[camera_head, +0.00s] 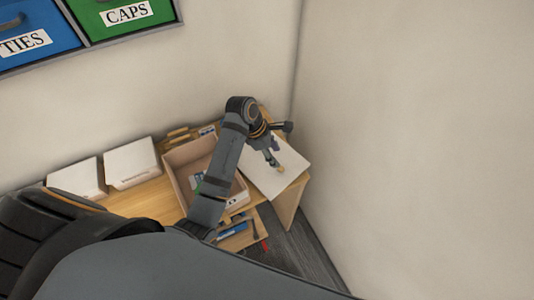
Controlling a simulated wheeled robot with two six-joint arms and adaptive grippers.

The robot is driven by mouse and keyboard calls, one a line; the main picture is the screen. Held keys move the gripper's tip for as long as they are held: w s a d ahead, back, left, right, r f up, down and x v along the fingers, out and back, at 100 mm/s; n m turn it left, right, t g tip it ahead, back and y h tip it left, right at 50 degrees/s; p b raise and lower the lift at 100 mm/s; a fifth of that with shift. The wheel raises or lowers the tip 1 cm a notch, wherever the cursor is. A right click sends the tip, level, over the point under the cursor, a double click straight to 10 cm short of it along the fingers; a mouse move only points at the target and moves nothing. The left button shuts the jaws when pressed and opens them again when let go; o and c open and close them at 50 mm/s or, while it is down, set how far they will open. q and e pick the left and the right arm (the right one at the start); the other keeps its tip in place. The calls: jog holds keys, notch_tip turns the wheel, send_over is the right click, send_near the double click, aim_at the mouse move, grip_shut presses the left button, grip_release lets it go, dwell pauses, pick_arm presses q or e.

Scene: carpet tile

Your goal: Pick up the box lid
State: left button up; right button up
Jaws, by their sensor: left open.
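A flat white panel (289,181), which looks like the box lid, lies on the right end of the wooden table. My left gripper (274,162) is open above or at this panel, pointing down. The picture is too small to tell whether its fingertips touch the panel. Small greenish-yellow and purple parts show near the fingertips. An open box (180,164) with pinkish-tan inner walls stands just left of the panel, and my left arm crosses in front of it. My right gripper is not in view.
Two white boxes (131,163) stand at the left of the wooden table (150,199). A lower shelf holds a blue item (233,229). A wall rises close on the right. Blue and green labelled bins (122,14) hang at upper left.

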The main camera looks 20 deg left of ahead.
aim_at(282, 168)
pick_arm(q)
jog(key=f, duration=0.2)
jog(key=d+f, duration=0.1)
jog(key=shift+s+d, duration=0.1)
jog(key=shift+s, duration=0.15)
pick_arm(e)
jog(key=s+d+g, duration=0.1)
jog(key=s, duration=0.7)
pick_arm(q)
jog(key=shift+w+f+p, duration=0.35)
jog(key=shift+f+p, duration=0.1)
jog(key=shift+f, duration=0.15)
jog(key=shift+w+f+p, duration=0.35)
jog(key=shift+f+p, duration=0.05)
jog(key=shift+f, duration=0.2)
jog(key=shift+p+x, duration=0.35)
jog(key=shift+x, duration=0.85)
jog(key=shift+s+f, duration=0.15)
jog(key=shift+f, duration=0.4)
jog(key=c, duration=0.8)
grip_shut()
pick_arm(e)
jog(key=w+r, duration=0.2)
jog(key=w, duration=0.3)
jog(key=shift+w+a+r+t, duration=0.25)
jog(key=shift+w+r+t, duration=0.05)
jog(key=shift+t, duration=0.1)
